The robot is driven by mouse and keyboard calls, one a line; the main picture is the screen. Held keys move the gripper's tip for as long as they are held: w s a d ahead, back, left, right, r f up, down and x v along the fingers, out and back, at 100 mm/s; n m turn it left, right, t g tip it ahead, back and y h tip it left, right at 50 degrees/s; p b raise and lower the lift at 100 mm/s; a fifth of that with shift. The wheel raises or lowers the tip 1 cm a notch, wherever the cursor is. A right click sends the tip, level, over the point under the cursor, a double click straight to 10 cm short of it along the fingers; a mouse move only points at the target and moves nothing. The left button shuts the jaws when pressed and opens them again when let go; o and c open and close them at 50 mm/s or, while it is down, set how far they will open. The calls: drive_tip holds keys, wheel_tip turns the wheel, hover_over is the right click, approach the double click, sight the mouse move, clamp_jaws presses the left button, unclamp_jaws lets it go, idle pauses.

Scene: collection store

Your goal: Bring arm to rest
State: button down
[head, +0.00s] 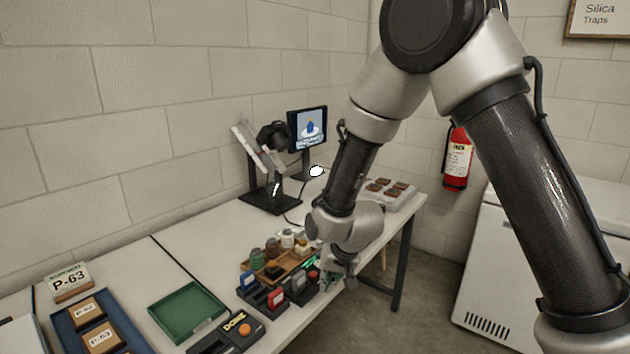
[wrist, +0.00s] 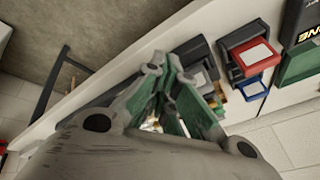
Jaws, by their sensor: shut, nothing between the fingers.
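My gripper (head: 328,278) hangs at the front edge of the white table (head: 130,262), close beside a group of stamps and small jars. In the wrist view my gripper (wrist: 172,80) shows green-faced fingers brought together at the tips, with nothing held. A blue stamp (wrist: 217,28) and a red stamp (wrist: 252,55) lie just to the right of the fingers there. My arm reaches down from the upper right in the head view and hides part of the table's right end.
A wooden tray (head: 296,264) with jars, a green tray (head: 187,312) and a black device with an orange button (head: 243,328) stand on the table. A monitor (head: 308,129) is at the back. A fire extinguisher (head: 457,160) and a white chest (head: 500,262) are right. Floor (head: 432,290) between is clear.

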drive_tip(key=s+d+r+h, duration=0.1)
drive_tip(key=s+d+r, duration=0.7)
drive_tip(key=d, duration=0.3)
drive_tip(key=s+d+r+h, duration=0.1)
drive_tip(key=s+d+r, duration=0.6)
drive_tip(key=d+r, duration=0.3)
drive_tip(key=s+d+r+h, duration=0.1)
drive_tip(key=s+d+r, duration=0.7)
drive_tip(key=d+r, duration=0.2)
drive_tip(key=shift+s+d+t, duration=0.3)
drive_tip(key=shift+d, duration=0.85)
drive_tip(key=shift+r, duration=0.1)
